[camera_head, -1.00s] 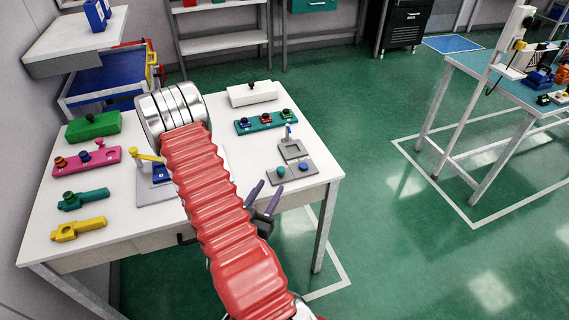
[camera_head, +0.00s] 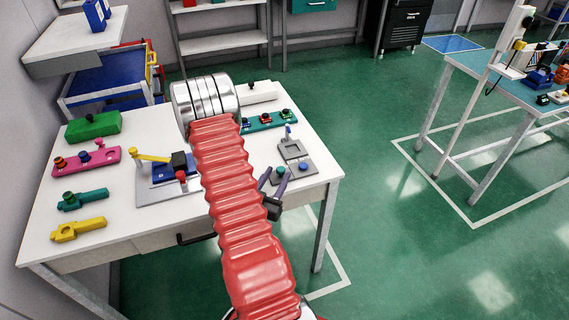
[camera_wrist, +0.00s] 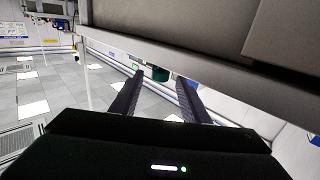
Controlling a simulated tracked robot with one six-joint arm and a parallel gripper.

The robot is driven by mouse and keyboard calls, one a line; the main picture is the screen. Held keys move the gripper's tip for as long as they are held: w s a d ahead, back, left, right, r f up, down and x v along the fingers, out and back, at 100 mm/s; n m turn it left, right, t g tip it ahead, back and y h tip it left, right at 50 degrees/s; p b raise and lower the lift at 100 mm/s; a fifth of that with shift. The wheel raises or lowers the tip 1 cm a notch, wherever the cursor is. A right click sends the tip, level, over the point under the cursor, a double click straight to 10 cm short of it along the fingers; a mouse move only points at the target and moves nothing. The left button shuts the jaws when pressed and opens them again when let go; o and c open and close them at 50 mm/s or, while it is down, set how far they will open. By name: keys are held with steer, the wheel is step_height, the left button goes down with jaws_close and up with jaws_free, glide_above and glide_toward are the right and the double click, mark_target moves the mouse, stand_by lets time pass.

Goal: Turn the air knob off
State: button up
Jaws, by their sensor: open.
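My gripper (camera_head: 275,182) is open at the table's front edge, its two dark purple fingers apart and pointing up. Just behind the fingers, a grey fixture (camera_head: 294,150) carries a green knob (camera_head: 281,171) and a blue knob (camera_head: 303,167). I cannot tell which knob is the air knob. In the wrist view, the open fingers (camera_wrist: 160,98) flank a small dark green round part (camera_wrist: 160,73), which lies beyond them at the edge of a grey surface. Nothing is held. My red arm hides part of the table.
The white table (camera_head: 120,232) holds a blue fixture with a yellow lever (camera_head: 150,157), a teal row of knobs (camera_head: 265,121), a pink knob bar (camera_head: 85,161), a green block (camera_head: 93,126) and a yellow part (camera_head: 78,229).

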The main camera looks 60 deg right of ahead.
steer(key=d, duration=0.7)
steer(key=shift+w+d, duration=0.15)
steer(key=shift+d, duration=0.1)
steer(key=shift+c, duration=0.3)
